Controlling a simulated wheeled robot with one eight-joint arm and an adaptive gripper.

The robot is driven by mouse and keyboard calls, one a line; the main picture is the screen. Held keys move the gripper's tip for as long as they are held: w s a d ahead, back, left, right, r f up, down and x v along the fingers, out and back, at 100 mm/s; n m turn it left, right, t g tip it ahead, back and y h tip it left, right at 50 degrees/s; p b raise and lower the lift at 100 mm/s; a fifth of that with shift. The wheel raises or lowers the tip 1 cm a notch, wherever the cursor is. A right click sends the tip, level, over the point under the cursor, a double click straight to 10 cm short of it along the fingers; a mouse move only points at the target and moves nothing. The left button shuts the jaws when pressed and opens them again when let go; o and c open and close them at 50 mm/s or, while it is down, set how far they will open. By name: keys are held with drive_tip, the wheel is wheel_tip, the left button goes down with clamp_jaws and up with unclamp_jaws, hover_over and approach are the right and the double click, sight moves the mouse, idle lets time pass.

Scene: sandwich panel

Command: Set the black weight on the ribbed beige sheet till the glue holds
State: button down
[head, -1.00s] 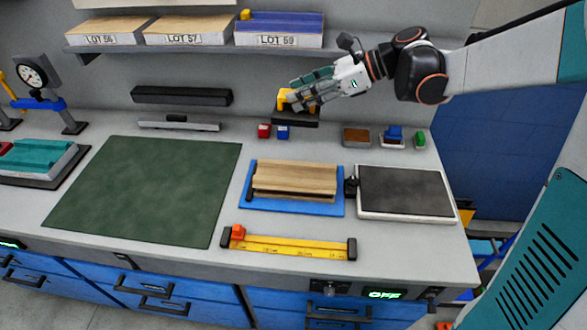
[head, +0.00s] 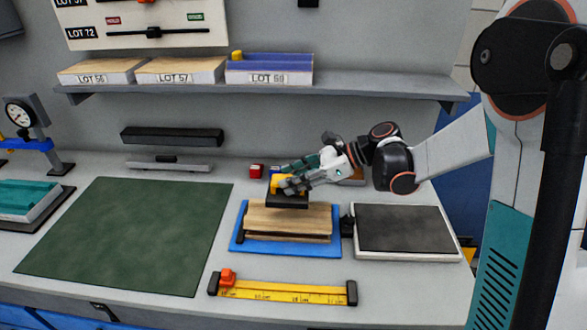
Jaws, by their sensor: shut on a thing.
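The black weight (head: 288,201) has a yellow handle (head: 277,184). My gripper (head: 287,184) is shut on that handle and holds the weight at the back edge of the beige sheet, in the middle of its width. The beige sheet (head: 288,220) looks like wood with lines along it and lies in the blue tray (head: 240,246), with a darker gap under its front edge. The weight hides part of the sheet's back edge. I cannot tell whether the weight touches the sheet or hangs just above it.
A dark plate in a white frame (head: 449,253) lies to the right, with a small black block beside it. A yellow ruler (head: 285,292) lies in front. A green mat (head: 130,235) covers the left. The shelf (head: 395,89) with lot boxes is above.

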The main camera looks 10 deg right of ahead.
drive_tip(key=shift+f+b, duration=0.75)
drive_tip(key=shift+f, duration=1.65)
drive_tip(key=shift+f+b, duration=0.35)
drive_tip(key=c, duration=1.1)
unclamp_jaws()
drive_tip(key=shift+o, duration=0.2)
drive_tip(key=shift+r+p, duration=0.45)
drive_tip(key=p+v, duration=0.3)
drive_tip(key=v, duration=0.9)
drive_tip(key=shift+f, duration=0.1)
